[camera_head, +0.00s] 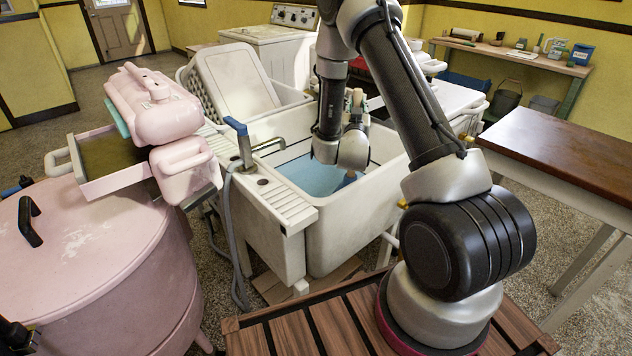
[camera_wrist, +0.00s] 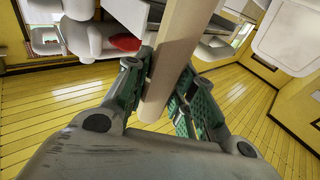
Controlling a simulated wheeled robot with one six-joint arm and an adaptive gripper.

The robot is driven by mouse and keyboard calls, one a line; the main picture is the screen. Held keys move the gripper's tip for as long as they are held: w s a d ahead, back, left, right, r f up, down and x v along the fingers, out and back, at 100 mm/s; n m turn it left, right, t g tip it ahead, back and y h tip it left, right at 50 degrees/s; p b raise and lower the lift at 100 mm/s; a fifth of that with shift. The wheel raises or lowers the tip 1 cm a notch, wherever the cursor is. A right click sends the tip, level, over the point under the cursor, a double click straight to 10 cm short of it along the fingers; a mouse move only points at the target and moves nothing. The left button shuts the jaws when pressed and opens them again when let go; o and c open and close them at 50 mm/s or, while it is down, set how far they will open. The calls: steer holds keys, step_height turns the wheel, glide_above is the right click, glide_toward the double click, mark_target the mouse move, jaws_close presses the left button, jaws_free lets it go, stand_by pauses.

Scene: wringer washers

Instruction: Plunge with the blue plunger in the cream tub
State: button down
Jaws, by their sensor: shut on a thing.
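The cream tub (camera_head: 335,237) stands in the middle of the head view and holds light blue water (camera_head: 312,174). My gripper (camera_wrist: 163,88) is shut on the pale wooden handle of the blue plunger (camera_wrist: 176,60), with a green-lined finger on each side. In the head view my arm's end hangs over the tub, and the handle's top (camera_head: 357,97) shows beside it. A small brown and blue part at the plunger's lower end shows near the water, below my wrist. The wrist mostly hides the plunger there, so I cannot tell how deep it sits.
A pink wringer washer (camera_head: 90,262) stands at the left, its wringer close to the tub. A tap (camera_head: 243,140) with a blue handle rises at the tub's left edge. A dark wooden table (camera_head: 560,150) is at the right. A white washer (camera_head: 270,45) stands behind.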

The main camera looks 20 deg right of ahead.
steer(key=shift+r, duration=1.4)
step_height(320, 180, down, 9)
steer(key=shift+r, duration=0.2)
steer(key=shift+r, duration=4.25)
